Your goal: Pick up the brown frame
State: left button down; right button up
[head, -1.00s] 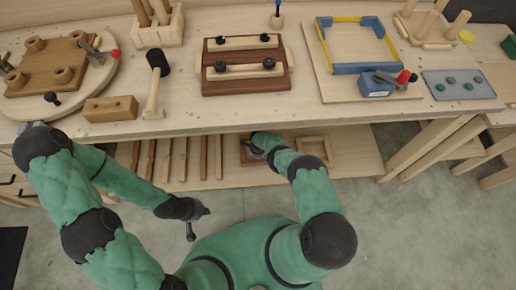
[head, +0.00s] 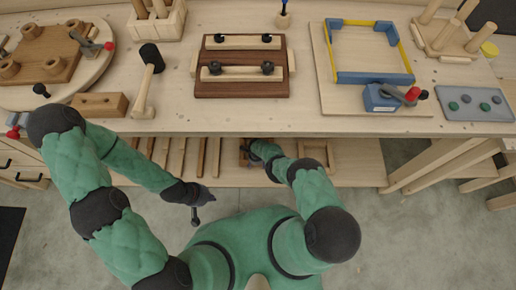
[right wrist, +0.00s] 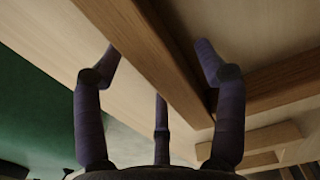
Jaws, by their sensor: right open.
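The brown frame (head: 243,158) lies on the low shelf under the workbench, partly hidden by my right arm and the bench edge. In the right wrist view one brown bar of the frame (right wrist: 150,55) runs between the spread fingers of my right gripper (right wrist: 163,85), and another bar joins it at the right. The right gripper is open around the bar; whether a finger touches it I cannot tell. My left gripper (head: 197,212) hangs in front of the shelf, away from the frame, and its opening is too small to judge.
A lighter wooden frame (head: 317,148) lies on the shelf to the right; several wooden slats (head: 178,158) lie to the left. The workbench top (head: 300,122) overhangs the shelf.

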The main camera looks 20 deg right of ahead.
grip_shut()
jog(key=shift+r, duration=0.15)
jog(key=shift+w+r+p, duration=0.1)
jog(key=shift+r+p, duration=0.55)
jog(key=shift+p, duration=0.1)
notch_tip(320, 180, up, 2)
jog(key=shift+r+p, duration=0.2)
jog(key=shift+p, duration=0.9)
jog(key=s+a+r+p, duration=0.2)
jog(key=s+r+p, duration=0.7)
jog(key=s+p, duration=0.5)
jog(key=p, duration=0.3)
